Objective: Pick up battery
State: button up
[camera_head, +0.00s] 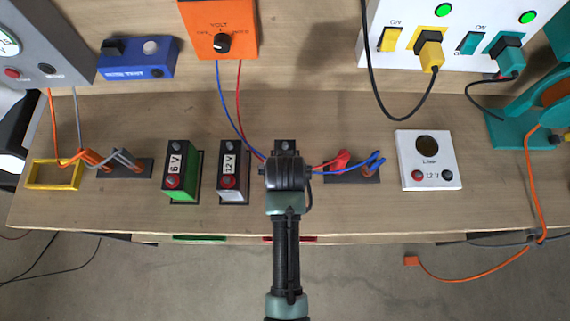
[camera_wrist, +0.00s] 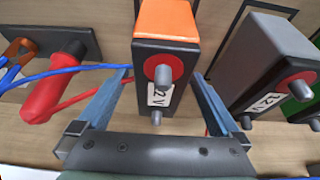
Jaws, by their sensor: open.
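A battery with an orange side and black top (camera_wrist: 157,60), labelled 12 V, stands between the fingers in the wrist view. My gripper (camera_wrist: 161,78) is open, with one blue-grey finger on either side of it; I cannot tell whether they touch it. In the head view my gripper (camera_head: 286,172) is over the bench and hides this battery. A grey 12 V battery (camera_head: 232,170) stands just left of the gripper, and a green 6 V battery (camera_head: 180,170) stands farther left. The grey battery (camera_wrist: 263,72) also shows at the right in the wrist view.
A white 12 V laser box (camera_head: 429,160) stands farther right. A yellow frame (camera_head: 54,174) lies at far left.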

jog(key=shift+x, duration=0.9)
grip_shut()
jog(key=shift+w+r, duration=0.2)
